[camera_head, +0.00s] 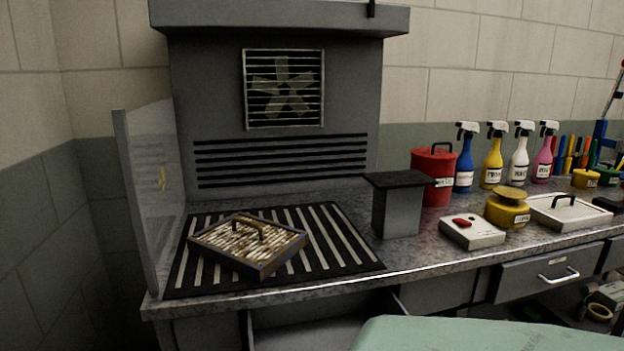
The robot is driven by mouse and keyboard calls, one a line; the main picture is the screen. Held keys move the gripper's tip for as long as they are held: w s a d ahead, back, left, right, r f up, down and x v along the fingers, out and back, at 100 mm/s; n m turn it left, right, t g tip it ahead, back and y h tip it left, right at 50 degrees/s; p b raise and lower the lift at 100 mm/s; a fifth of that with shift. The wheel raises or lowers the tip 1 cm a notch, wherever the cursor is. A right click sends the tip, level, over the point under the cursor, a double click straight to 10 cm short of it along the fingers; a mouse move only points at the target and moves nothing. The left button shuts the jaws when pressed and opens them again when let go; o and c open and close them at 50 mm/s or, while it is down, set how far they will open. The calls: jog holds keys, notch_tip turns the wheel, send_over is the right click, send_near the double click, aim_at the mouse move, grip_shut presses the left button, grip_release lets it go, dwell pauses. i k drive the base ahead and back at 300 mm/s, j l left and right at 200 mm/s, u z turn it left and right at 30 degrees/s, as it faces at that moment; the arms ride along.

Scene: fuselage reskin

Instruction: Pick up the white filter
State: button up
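A square filter (248,243) with off-white pleats, a dark frame and a small dark handle on top lies flat, turned at an angle, on the black slatted grate (340,243) at the left of the counter. It looks stained brownish rather than clean white. It is the only filter-like thing that I can make out. My gripper is not in the head view.
A glass side panel (150,185) stands left of the grate, and a grey vented hood (215,100) behind it. A grey box with a dark lid (398,208), a red canister (433,180), yellow pot (507,208) and spray bottles (492,165) fill the right. An open drawer (310,332) is below.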

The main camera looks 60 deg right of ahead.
aim_at(562, 213)
jog(key=k, duration=0.85)
jog(key=k+z, duration=0.1)
jog(key=z, duration=0.25)
jog(key=k+z, duration=0.15)
jog(key=z, duration=0.2)
jog(key=k+l+z, duration=0.1)
jog(key=z, duration=1.85)
jog(key=i+j+z, duration=0.1)
jog(key=j+z, duration=0.3)
jog(key=i+j+z, duration=0.1)
jog(key=z, duration=0.3)
jog(key=j, duration=1.7)
